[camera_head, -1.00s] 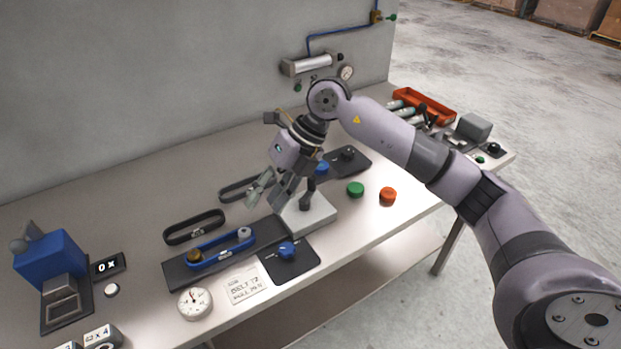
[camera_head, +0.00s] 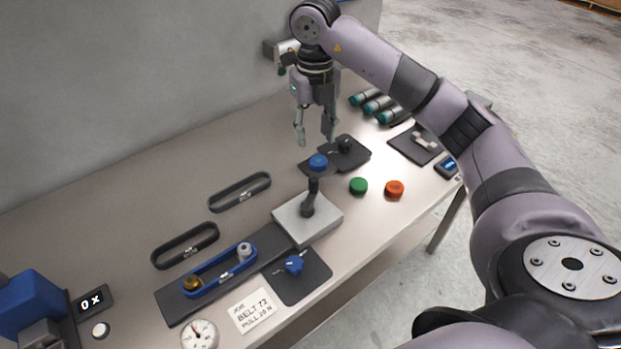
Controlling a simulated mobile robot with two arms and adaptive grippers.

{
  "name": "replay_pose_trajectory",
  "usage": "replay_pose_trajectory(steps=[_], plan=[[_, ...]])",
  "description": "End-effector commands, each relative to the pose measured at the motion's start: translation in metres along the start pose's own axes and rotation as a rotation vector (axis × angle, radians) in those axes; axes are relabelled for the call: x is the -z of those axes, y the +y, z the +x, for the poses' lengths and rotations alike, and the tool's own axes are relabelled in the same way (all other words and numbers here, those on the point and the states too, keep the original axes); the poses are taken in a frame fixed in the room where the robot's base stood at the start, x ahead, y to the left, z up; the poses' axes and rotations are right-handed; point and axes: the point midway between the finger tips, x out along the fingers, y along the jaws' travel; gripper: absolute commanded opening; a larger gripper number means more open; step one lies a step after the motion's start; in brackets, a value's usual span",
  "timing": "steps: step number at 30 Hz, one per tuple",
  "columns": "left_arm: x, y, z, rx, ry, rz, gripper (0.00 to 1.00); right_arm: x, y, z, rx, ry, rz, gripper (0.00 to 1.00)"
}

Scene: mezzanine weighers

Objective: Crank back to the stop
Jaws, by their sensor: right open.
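A pale grey block (camera_head: 300,222) carries a black upright lever (camera_head: 312,195), the likely crank. A blue knob (camera_head: 318,162) shows just above its top; I cannot tell if they are joined. My right gripper (camera_head: 314,138) is open and empty, fingers pointing down, above and behind the blue knob and apart from the lever. A dark rail (camera_head: 180,306) beside the block bears a blue belt (camera_head: 215,274) around a brass pulley (camera_head: 192,284) and a grey pulley (camera_head: 244,250). A blue star knob (camera_head: 293,265) sits on a black plate. My left gripper is out of view.
Two black belts (camera_head: 184,246) lie behind the rail. A green button (camera_head: 358,186) and an orange button (camera_head: 394,188) stand right of the block. A wall rises behind.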

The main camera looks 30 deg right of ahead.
Motion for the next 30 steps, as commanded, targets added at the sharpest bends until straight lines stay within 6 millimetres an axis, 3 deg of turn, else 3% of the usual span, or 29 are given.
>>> replay_pose_trajectory(steps=[3, 7, 11, 19, 24, 30], plan=[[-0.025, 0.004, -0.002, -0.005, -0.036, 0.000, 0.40, 0.002, 0.000, 0.023, -0.001, 0.007, 0.000, 0.40], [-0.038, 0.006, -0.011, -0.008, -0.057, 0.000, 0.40, 0.002, 0.000, 0.050, 0.000, 0.007, 0.000, 0.40], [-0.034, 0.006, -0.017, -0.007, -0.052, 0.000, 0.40, 0.002, 0.000, 0.079, -0.001, 0.007, -0.001, 0.40], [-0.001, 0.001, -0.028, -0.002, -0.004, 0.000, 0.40, 0.002, 0.000, 0.132, 0.000, 0.005, -0.001, 0.40], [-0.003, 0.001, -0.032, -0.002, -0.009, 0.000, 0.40, 0.001, 0.001, 0.151, -0.002, 0.002, 0.000, 0.40], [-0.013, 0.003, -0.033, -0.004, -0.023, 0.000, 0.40, 0.001, 0.001, 0.159, -0.003, 0.000, -0.002, 0.40]])
